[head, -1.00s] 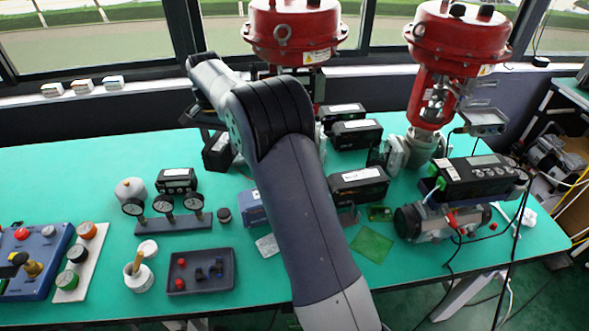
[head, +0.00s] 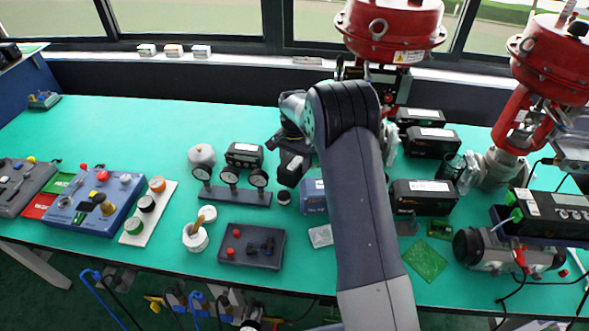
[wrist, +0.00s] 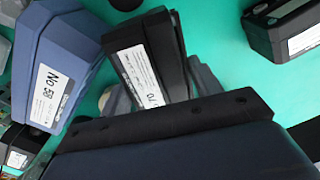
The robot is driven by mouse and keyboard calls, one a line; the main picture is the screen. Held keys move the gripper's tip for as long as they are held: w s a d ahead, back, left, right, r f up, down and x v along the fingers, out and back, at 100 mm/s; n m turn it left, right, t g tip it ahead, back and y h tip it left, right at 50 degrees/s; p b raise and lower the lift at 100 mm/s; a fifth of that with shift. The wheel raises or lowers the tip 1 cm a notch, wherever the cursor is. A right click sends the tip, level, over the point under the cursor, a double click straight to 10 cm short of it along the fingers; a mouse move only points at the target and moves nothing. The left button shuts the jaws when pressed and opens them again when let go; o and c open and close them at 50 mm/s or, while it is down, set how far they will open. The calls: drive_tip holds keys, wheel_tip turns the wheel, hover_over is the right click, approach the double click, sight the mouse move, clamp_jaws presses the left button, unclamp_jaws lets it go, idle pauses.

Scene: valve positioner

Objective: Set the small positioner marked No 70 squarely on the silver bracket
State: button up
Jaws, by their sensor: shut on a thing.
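My gripper (head: 291,143) is shut on a small black positioner (head: 291,168) and holds it over the green table. In the wrist view the black positioner (wrist: 148,62) is tilted, and its white label shows a partly hidden number ending in 70. A grey finger (wrist: 206,82) shows along its right side; the other finger is mostly hidden. I cannot pick out the silver bracket for certain. A grey metal piece (head: 407,223) stands in front of a black box, and silver metal parts (head: 390,143) show partly behind my arm.
A blue box marked No 58 (wrist: 62,68) is close on the left in the wrist view. A row of gauges (head: 230,188) stands left of my gripper. Black boxes (head: 423,197) and red valve actuators (head: 392,28) are on the right.

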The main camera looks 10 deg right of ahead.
drive_tip(key=shift+f, duration=1.8)
drive_tip(key=shift+f, duration=0.2)
drive_tip(key=o, duration=1.4)
drive_tip(key=shift+r, duration=0.15)
